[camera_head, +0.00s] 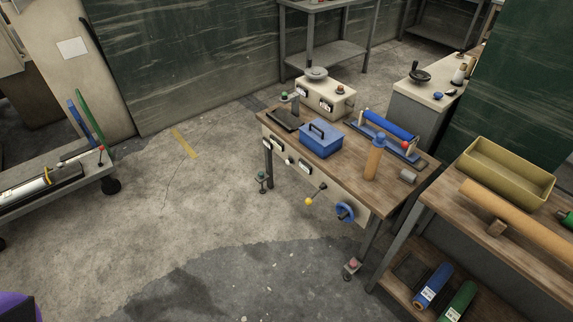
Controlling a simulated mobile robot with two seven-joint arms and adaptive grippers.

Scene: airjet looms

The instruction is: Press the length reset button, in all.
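No button that I can read as the length reset button stands out, and any labels are too small to read. A wooden-topped workbench (345,164) stands right of centre. Small white fittings (280,146) sit on its pale front panel. A beige box (318,101) with dark-framed white fittings on its face stands at the bench's far end. A small green knob or button (284,94) shows left of that box. A small red button-like part (353,263) is low by the bench's near leg. Neither of my grippers is in view.
The bench holds a blue lidded box (321,141) and a blue roller (388,126). A yellow-tipped lever (310,200) and blue handwheel (345,212) stick out from its front. A cart (60,183) stands at left. A wooden table (457,205) stands at right. Concrete floor (200,205) between is open.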

